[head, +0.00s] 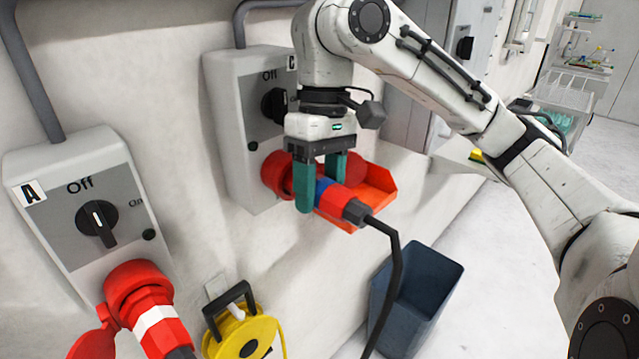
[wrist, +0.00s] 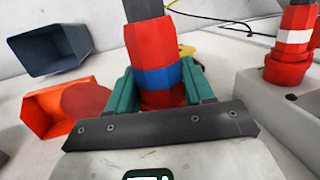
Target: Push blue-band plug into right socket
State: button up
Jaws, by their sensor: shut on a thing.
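The blue-band plug (head: 335,198) is red with a blue band, a dark rear end and a black cable. My gripper (head: 320,189) is shut on it, with green fingers on both sides of the plug. The right socket (head: 276,173) is a red ring low on the right switch box (head: 222,115). The plug lies roughly level in front of this socket. A finger hides the plug's front end, so I cannot tell whether it has entered. In the wrist view the blue band (wrist: 161,78) shows between the fingers.
The left switch box (head: 55,215), marked A, has a white-band plug (head: 160,328) in its socket. An orange-red open bin (head: 376,187) is just behind and right of the gripper. A yellow cable reel (head: 245,335) and a dark blue bin (head: 430,275) are lower down.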

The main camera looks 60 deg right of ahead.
jog(key=shift+w+d, duration=0.1)
jog(key=shift+w, duration=0.15)
dwell(0.8)
